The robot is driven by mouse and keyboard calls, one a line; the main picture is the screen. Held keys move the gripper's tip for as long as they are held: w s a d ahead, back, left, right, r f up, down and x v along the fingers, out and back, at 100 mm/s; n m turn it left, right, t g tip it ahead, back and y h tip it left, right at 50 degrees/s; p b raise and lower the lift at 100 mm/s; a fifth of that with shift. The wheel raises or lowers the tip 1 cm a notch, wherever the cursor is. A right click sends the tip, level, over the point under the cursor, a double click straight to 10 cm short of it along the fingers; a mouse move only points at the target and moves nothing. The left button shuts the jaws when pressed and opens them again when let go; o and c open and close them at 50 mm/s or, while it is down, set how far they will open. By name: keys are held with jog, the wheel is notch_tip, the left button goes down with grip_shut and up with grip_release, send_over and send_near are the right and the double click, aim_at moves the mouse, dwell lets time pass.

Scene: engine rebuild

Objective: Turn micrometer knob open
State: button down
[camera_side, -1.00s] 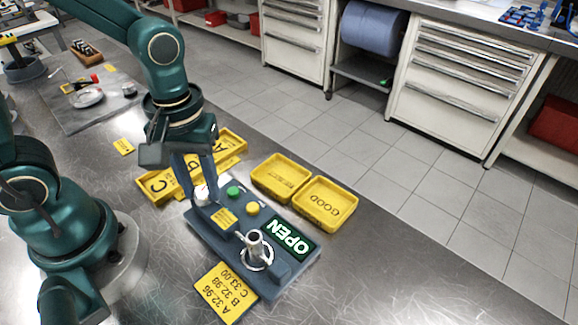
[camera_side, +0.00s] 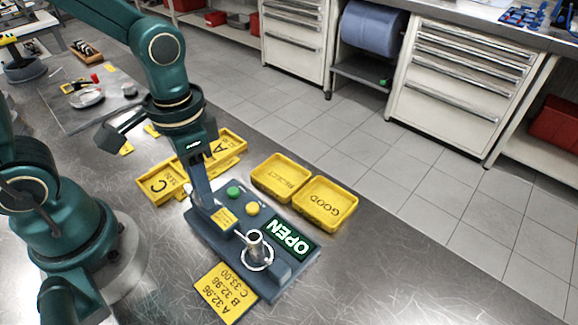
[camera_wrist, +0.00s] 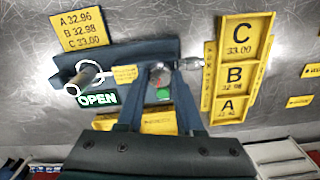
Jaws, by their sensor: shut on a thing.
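The micrometer is a blue-grey block (camera_side: 225,246) on the metal table, and its green display (camera_side: 289,239) reads OPEN. My gripper (camera_side: 201,196) points down over the block's left end. In the wrist view its two fingers (camera_wrist: 162,76) are shut around the silver knob (camera_wrist: 160,71). In the side view a finger hides the knob. A silver hollow cylinder (camera_side: 255,243) stands inside a white ring on the block, apart from my gripper. It also shows in the wrist view (camera_wrist: 85,76). A green button (camera_side: 233,191) and a yellow button (camera_side: 252,209) sit on the block.
Two yellow trays, REJECT (camera_side: 281,177) and GOOD (camera_side: 326,203), stand just behind the block. A yellow rack marked A, B, C (camera_wrist: 236,70) is close to my gripper. A yellow size card (camera_side: 224,291) lies in front. The table's right front is clear.

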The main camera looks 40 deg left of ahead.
jog(key=shift+m, duration=0.7)
jog(key=c, duration=0.5)
grip_release()
jog(key=shift+c, duration=0.2)
jog(key=shift+r, duration=0.15)
jog(key=shift+r, duration=2.45)
